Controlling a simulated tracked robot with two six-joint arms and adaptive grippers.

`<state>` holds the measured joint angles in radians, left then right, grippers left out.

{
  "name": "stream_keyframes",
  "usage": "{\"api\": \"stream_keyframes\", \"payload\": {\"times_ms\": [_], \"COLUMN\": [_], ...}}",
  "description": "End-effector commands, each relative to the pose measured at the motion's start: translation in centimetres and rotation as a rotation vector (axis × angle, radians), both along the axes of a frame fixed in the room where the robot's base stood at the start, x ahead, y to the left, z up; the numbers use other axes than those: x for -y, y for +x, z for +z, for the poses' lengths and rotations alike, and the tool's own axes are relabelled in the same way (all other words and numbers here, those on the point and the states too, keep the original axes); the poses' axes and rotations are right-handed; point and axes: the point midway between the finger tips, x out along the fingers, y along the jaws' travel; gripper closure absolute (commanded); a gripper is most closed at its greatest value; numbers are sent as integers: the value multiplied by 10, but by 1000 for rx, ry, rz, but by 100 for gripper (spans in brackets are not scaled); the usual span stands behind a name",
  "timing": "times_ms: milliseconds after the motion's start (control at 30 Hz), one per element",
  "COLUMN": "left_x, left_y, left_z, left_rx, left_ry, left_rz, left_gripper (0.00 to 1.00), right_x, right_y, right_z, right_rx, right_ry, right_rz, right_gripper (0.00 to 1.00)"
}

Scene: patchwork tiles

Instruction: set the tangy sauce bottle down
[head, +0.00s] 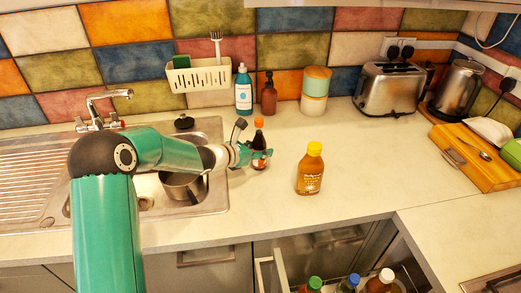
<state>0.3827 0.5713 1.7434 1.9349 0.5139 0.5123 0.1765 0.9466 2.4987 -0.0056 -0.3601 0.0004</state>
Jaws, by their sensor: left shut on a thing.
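The tangy sauce bottle, dark with an orange cap (259,123), stands upright in my left gripper (260,155), just right of the sink. The left gripper is shut on its body and hides part of it. The label is too small to read. I cannot tell whether its base touches the counter (350,215). My right gripper is not in view.
A yellow-capped bottle (310,175) stands on the counter to the right. A pan (182,188) sits in the sink. Behind are a blue bottle (243,92), a brown bottle (269,97) and a canister (315,88). An open drawer (281,270) below holds several bottles.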

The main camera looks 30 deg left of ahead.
Motion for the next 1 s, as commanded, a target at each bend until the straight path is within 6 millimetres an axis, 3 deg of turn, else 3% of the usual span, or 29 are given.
{"api": "stream_keyframes", "payload": {"times_ms": [167,200,333,733,1000], "left_x": [0,0,0,-1,-14], "left_y": [0,0,0,-3,-38], "left_z": [0,-1,0,1,16], "left_rx": [1,-1,-1,-1,1], "left_ry": [1,0,0,1,3], "left_rz": [0,0,0,0,2], "left_gripper": [100,50,30,30,30], "right_x": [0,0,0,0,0], "right_y": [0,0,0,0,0], "right_z": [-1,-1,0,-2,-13], "right_rx": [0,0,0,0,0], "right_ry": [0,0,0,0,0], "right_rz": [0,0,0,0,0], "right_gripper": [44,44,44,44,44]}}
